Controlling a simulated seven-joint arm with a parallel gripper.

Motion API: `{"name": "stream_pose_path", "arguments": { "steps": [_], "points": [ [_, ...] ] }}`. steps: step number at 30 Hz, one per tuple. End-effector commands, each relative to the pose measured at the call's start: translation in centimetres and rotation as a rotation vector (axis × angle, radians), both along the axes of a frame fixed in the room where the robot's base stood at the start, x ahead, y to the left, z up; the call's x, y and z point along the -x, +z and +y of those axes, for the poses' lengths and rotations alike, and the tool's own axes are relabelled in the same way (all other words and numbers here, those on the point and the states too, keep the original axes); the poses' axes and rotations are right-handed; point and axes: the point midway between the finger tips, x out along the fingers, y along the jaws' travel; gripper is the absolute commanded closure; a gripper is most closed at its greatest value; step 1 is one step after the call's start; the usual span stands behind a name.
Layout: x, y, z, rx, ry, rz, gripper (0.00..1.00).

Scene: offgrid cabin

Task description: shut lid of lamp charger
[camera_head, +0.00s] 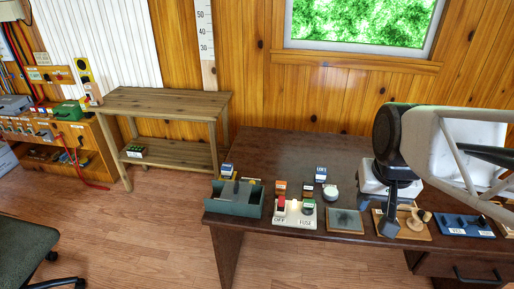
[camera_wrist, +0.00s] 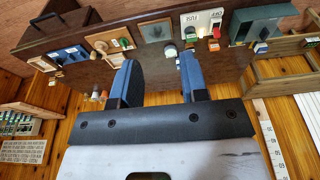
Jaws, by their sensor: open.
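No part is clearly marked as the lamp charger, so I cannot tell which it is. A grey-green box (camera_head: 234,199) stands at the table's front left edge; it also shows at the upper right of the wrist view (camera_wrist: 264,22). I cannot tell whether it has an open lid. A white panel (camera_head: 294,213) labelled OFF and FUSE, with a red and a green part, sits beside it. My gripper (camera_wrist: 158,64) is open, its two blue-grey fingers apart with nothing between them. In the head view my arm covers the table's right part.
On the dark table (camera_head: 280,156) stand small labelled blocks, a white round piece (camera_head: 330,192), a dark square plate (camera_head: 345,220), a wooden board with a knob (camera_head: 402,230) and a blue board (camera_head: 465,226). The back left tabletop is clear. A wooden bench (camera_head: 165,101) stands left.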

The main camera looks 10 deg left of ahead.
Motion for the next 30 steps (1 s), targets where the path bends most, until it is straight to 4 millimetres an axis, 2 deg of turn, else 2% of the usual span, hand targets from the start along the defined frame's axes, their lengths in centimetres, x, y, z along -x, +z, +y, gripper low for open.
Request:
{"name": "stream_pose_path", "arguments": {
  "steps": [3, 17, 30],
  "points": [
    [-2.4, -0.2, 1.3, -0.004, 0.004, 0.014, 0.60],
    [-11.0, -1.9, 7.0, -0.014, 0.009, 0.060, 0.60],
    [-18.5, -5.6, 14.1, -0.017, 0.014, 0.104, 0.60]
  ]
}}
